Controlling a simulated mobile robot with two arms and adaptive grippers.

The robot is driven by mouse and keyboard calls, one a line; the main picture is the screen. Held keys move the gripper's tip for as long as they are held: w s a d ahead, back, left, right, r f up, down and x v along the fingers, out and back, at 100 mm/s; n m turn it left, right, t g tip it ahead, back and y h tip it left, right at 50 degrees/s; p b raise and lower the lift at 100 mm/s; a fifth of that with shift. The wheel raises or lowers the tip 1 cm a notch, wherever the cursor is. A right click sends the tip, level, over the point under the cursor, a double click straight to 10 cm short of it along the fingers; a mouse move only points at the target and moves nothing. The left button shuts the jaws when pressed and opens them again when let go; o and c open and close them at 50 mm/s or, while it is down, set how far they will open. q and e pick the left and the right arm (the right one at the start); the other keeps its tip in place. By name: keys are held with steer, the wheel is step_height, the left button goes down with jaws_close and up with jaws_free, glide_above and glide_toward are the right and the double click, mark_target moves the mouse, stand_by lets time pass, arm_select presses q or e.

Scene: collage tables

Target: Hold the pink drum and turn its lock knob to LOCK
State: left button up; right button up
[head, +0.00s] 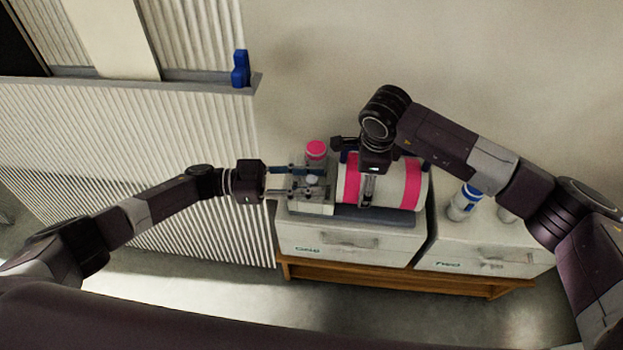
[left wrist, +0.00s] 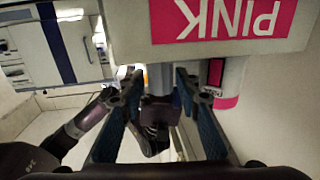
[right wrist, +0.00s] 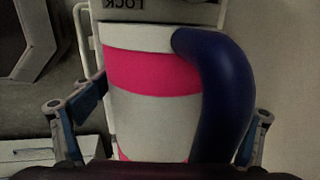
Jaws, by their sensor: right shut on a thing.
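The pink drum (head: 412,185), white with pink bands, lies on its side in a grey cradle on the left cabinet. My right gripper (head: 368,188) is shut on the drum from above. In the right wrist view the drum (right wrist: 150,115) and its dark blue handle (right wrist: 225,95) lie between the fingers. My left gripper (head: 300,183) is open at the drum's left end. A pale knob-like part (head: 312,180) shows between or just beyond its fingertips; contact is unclear. The left wrist view shows a PINK sign (left wrist: 228,20) upside down. The knob's setting is unreadable.
A pink-topped container (head: 316,150) stands behind the left gripper. A white and blue bottle (head: 465,201) stands on the right cabinet (head: 490,255). A blue object (head: 240,68) sits on the ledge at the back left. The wall is close behind.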

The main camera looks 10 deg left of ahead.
arm_select(q)
steer(key=shift+o, duration=0.3)
steer(key=shift+a, duration=0.1)
arm_select(e)
steer(key=shift+a, duration=0.1)
arm_select(q)
steer(key=s+a, duration=0.1)
steer(key=a, duration=1)
steer(key=shift+s+a, duration=0.3)
steer(key=shift+a, duration=0.05)
arm_select(e)
steer(key=o, duration=1.9)
steer(key=r, duration=0.4)
steer(key=s+r, duration=0.1)
steer(key=r, duration=0.3)
steer(key=s+r, duration=0.1)
steer(key=r, duration=0.2)
steer(key=shift+s+r, duration=0.2)
steer(key=shift+r, duration=0.2)
